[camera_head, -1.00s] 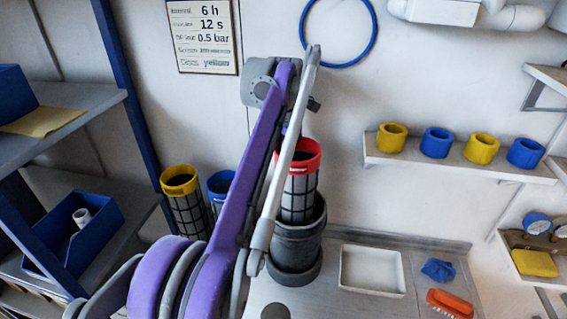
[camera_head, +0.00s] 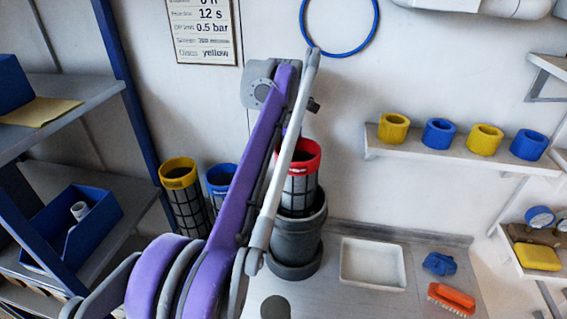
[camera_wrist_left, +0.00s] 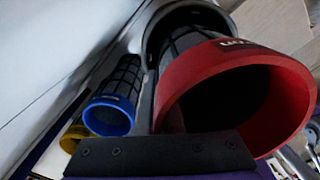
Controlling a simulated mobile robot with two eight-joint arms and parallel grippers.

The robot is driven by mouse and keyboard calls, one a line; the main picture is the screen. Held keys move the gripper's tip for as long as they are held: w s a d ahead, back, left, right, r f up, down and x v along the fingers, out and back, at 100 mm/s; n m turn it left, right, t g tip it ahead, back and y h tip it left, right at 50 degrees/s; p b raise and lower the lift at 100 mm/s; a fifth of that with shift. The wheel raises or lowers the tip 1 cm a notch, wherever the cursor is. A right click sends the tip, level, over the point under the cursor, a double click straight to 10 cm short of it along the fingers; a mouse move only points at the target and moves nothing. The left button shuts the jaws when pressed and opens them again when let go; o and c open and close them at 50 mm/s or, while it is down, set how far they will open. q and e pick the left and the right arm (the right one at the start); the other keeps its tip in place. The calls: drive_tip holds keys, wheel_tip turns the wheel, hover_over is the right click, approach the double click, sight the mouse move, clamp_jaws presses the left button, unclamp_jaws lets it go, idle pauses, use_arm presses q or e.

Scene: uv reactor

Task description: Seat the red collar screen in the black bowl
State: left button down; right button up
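The red collar screen (camera_head: 300,186) stands in the black bowl (camera_head: 294,243) in the head view. Its mesh lower part is inside the bowl, and the red collar and some mesh stand above the rim. It looks roughly upright. In the left wrist view the red collar (camera_wrist_left: 185,85) fills the right side, with the bowl (camera_wrist_left: 160,30) behind it. My left arm reaches across from the lower left. Its gripper (camera_wrist_left: 165,152) shows as a dark plate against the collar's near edge; its fingertips are hidden, so its grip is unclear. My right gripper is out of view.
A yellow collar screen (camera_head: 179,183) and a blue collar screen (camera_head: 221,181) stand left of the bowl. A white tray (camera_head: 373,263), a blue object (camera_head: 440,263) and an orange brush (camera_head: 451,299) lie to the right. A wall shelf (camera_head: 460,155) holds yellow and blue rings.

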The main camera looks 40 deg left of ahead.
use_arm(q)
drive_tip(key=shift+f+b, duration=1.3)
drive_tip(key=shift+f, duration=0.9)
drive_tip(key=c, duration=1)
unclamp_jaws()
wheel_tip(320, 180, up, 11)
drive_tip(key=p, duration=0.3)
drive_tip(key=shift+d+f, duration=0.1)
